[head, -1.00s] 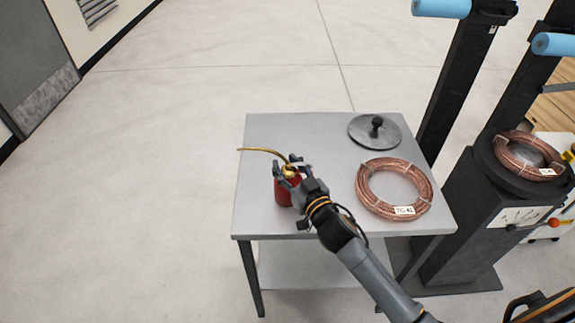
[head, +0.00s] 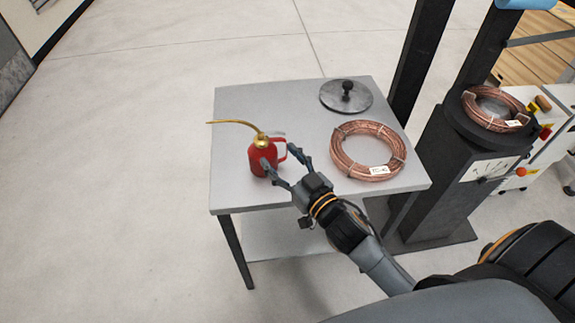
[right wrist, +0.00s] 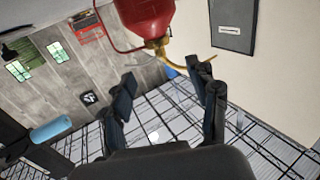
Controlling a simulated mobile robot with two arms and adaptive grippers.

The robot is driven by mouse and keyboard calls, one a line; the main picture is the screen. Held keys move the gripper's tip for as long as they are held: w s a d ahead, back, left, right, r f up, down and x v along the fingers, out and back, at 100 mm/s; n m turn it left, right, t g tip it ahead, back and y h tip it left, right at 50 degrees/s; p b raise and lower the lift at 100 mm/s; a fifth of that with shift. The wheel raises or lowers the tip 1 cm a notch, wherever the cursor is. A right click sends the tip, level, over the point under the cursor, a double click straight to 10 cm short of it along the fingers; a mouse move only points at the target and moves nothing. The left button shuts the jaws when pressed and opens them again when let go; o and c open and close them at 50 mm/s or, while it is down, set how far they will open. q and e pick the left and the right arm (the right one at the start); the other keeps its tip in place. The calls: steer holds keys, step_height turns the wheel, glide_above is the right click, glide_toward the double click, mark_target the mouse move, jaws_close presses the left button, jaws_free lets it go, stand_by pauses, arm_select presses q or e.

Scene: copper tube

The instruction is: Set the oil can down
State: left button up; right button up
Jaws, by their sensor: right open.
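The red oil can (head: 262,158) with a brass top and a long thin spout pointing left stands upright on the grey table (head: 240,195), near its left front part. My right gripper (head: 284,166) is open beside the can's handle, on its right and near side. In the right wrist view the can (right wrist: 146,18) appears upside down at the top, beyond the open fingers (right wrist: 168,100), with nothing between them. My left gripper does not show.
A copper tube coil (head: 368,151) with a tag lies on the table's right side. A grey disc with a black knob (head: 346,95) lies behind it. Another coil (head: 495,110) rests on a dark scale-like stand (head: 450,160) at the right.

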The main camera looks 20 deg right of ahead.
steer(key=shift+s+d, duration=0.2)
steer(key=shift+s, duration=0.9)
